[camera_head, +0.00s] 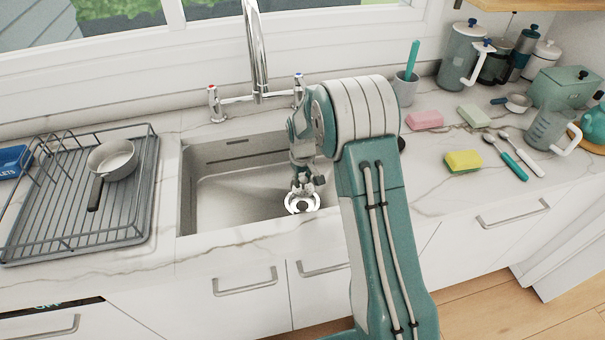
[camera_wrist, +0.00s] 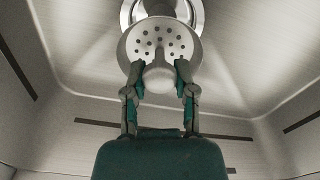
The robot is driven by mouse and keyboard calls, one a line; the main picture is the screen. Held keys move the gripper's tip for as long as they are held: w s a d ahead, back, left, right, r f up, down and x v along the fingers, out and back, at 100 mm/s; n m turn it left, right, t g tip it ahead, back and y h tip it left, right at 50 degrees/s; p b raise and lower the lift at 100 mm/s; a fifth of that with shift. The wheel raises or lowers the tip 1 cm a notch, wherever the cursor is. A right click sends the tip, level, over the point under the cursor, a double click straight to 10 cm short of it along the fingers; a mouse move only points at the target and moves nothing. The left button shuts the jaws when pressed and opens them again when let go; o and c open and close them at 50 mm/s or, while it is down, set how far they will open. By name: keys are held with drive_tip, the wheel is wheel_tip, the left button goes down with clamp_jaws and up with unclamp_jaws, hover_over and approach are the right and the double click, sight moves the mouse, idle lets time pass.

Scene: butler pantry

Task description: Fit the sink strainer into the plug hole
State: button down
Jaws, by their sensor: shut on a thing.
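The sink strainer (camera_wrist: 143,48) is a round, pale metal disc with several small holes and a central knob. My gripper (camera_wrist: 160,70) is shut on the knob, one finger on each side. The plug hole (camera_wrist: 198,14) shows in the wrist view as a shiny ring behind the strainer, partly covered by it and cut by the top edge. The strainer looks offset from the ring; I cannot tell the gap in depth. In the head view my gripper (camera_head: 303,184) points down inside the sink (camera_head: 232,205), just above a bright ring; strainer and plug hole are hard to separate there.
The tap (camera_head: 256,50) rises behind the sink. A dish rack (camera_head: 135,215) with a small pan (camera_head: 112,157) stands left. A yellow sponge (camera_head: 463,161), pink block (camera_head: 424,119) and several jars and utensils lie right. The sink's left half is clear.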

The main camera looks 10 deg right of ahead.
sight(302, 187)
drive_tip(key=shift+a+f, duration=0.2)
drive_tip(key=shift+f, duration=0.4)
drive_tip(key=shift+a+f, duration=0.15)
drive_tip(key=shift+f, duration=0.45)
drive_tip(key=shift+d+f, duration=0.15)
drive_tip(key=shift+f, duration=0.55)
drive_tip(key=shift+d+f, duration=0.1)
drive_tip(key=shift+f, duration=0.6)
drive_tip(key=shift+a+f, duration=0.1)
drive_tip(key=shift+f, duration=1.35)
drive_tip(key=c, duration=0.8)
unclamp_jaws()
drive_tip(key=shift+o, duration=0.2)
drive_tip(key=shift+r, duration=0.65)
drive_tip(key=shift+r, duration=1.95)
